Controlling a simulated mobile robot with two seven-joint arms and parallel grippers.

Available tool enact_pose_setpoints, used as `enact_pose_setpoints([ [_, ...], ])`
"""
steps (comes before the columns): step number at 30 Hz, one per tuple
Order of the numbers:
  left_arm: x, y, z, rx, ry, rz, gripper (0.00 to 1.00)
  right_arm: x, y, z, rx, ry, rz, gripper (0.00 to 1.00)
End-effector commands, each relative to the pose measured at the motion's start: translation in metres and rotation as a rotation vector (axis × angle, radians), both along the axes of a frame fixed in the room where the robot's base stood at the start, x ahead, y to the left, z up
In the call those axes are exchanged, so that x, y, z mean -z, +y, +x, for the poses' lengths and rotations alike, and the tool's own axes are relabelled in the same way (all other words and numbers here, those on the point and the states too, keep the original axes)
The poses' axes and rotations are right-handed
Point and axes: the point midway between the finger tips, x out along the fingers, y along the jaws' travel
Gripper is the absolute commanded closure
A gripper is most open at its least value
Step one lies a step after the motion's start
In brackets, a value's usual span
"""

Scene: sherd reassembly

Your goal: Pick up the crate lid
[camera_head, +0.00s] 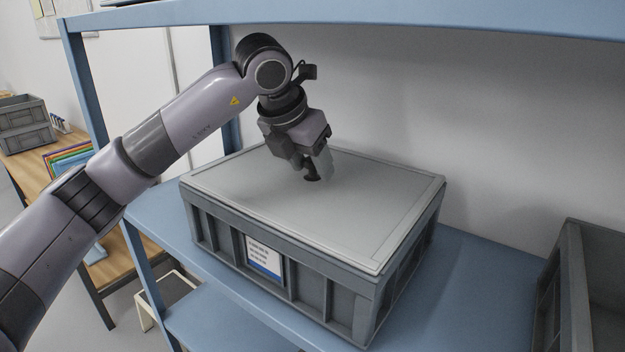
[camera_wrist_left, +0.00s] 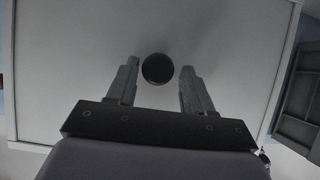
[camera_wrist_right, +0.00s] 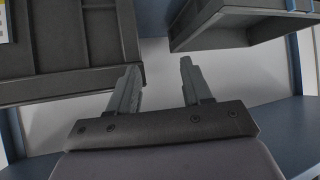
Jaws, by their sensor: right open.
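The grey crate lid (camera_head: 300,205) lies flat on the grey crate (camera_head: 320,297) on the blue shelf. A dark round knob (camera_head: 311,176) stands near the middle of the lid. My left gripper (camera_head: 317,166) points down at the knob. In the left wrist view the knob (camera_wrist_left: 157,68) shows between the tips of the left gripper (camera_wrist_left: 158,72), which is open, with a gap on each side. Whether the tips are level with the knob is hard to tell. My right gripper (camera_wrist_right: 158,82) is open and empty in the right wrist view, away from the lid.
A second grey crate (camera_head: 572,290) stands at the right on the blue shelf (camera_head: 480,285), with bare shelf between the crates. A blue shelf beam (camera_head: 400,20) runs above. A wooden table (camera_head: 25,165) with stacked grey boxes (camera_head: 25,125) is at the far left.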

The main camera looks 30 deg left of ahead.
Motion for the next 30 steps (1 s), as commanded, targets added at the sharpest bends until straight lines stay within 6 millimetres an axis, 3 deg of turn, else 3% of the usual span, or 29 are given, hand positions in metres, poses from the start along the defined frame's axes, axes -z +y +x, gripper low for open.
enact_pose_setpoints([
  [1, 0.000, 0.000, 0.000, 0.000, 0.000, 0.000, 0.67, 0.000, 0.000, 0.000, 0.000, -0.001, 0.000, 0.51],
  [4, 0.000, 0.000, 0.000, 0.000, 0.000, 0.000, 1.00, 0.000, 0.000, 0.000, 0.000, -0.001, 0.000, 0.51],
  [20, -0.007, 0.000, -0.001, 0.000, -0.006, -0.002, 1.00, 0.008, 0.000, 0.001, -0.001, -0.002, 0.000, 0.51],
  [30, -0.004, 0.007, -0.044, 0.000, -0.003, 0.000, 1.00, 0.023, 0.000, 0.001, -0.001, -0.002, 0.000, 0.51],
])
